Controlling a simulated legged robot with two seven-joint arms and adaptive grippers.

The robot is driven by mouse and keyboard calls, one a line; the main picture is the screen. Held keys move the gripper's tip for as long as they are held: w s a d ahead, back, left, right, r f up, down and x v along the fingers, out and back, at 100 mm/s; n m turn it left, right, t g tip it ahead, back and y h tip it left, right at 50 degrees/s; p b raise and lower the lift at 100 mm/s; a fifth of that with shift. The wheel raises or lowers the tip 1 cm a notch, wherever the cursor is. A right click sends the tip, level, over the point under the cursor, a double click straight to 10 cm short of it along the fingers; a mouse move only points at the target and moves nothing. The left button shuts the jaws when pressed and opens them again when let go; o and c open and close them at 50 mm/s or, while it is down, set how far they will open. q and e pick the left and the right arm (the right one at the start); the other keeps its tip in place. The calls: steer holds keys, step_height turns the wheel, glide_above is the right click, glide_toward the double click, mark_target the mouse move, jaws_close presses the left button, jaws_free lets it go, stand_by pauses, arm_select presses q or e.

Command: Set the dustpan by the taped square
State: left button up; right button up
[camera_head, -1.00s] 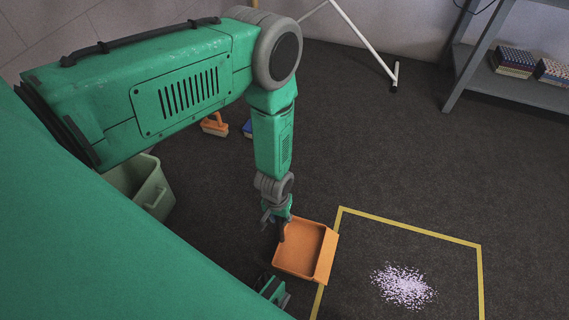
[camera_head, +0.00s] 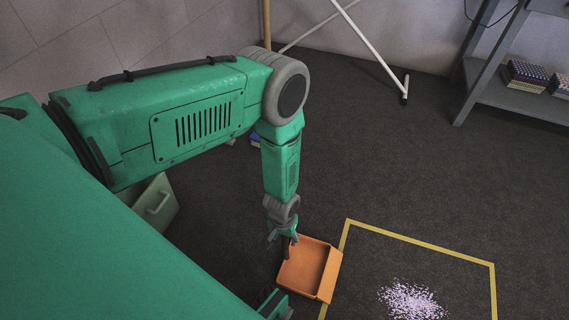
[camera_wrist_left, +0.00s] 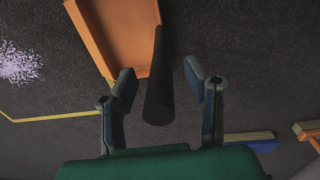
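The orange dustpan (camera_head: 303,268) is low at the left edge of the yellow taped square (camera_head: 420,242) in the head view, hiding part of that tape line. I cannot tell whether it rests on the floor. In the left wrist view, the dustpan (camera_wrist_left: 115,35) has a dark handle (camera_wrist_left: 160,85) pointing toward me. My left gripper (camera_head: 283,240) is over the handle end; in the wrist view the left gripper (camera_wrist_left: 160,82) has its fingers apart on either side of the handle, with gaps showing. A small green and dark part at the bottom of the head view may be my right gripper.
A pile of pale bits (camera_head: 412,300) lies inside the square. A pale green bin (camera_head: 157,203) stands at left, partly hidden by my arm. A grey shelf (camera_head: 510,95) is at back right. A blue brush (camera_wrist_left: 250,138) lies right in the wrist view.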

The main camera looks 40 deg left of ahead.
arm_select(q)
steer(key=r+p, duration=0.5)
steer(key=r, duration=0.7)
steer(key=shift+a, duration=0.2)
steer(key=s+a+r+m, duration=0.1)
steer(key=s+a+r, duration=0.1)
steer(key=s+r, duration=0.4)
steer(key=s+a+r+m, duration=0.2)
steer(key=s+r, duration=0.4)
steer(key=s, duration=0.5)
steer(key=shift+r, duration=0.4)
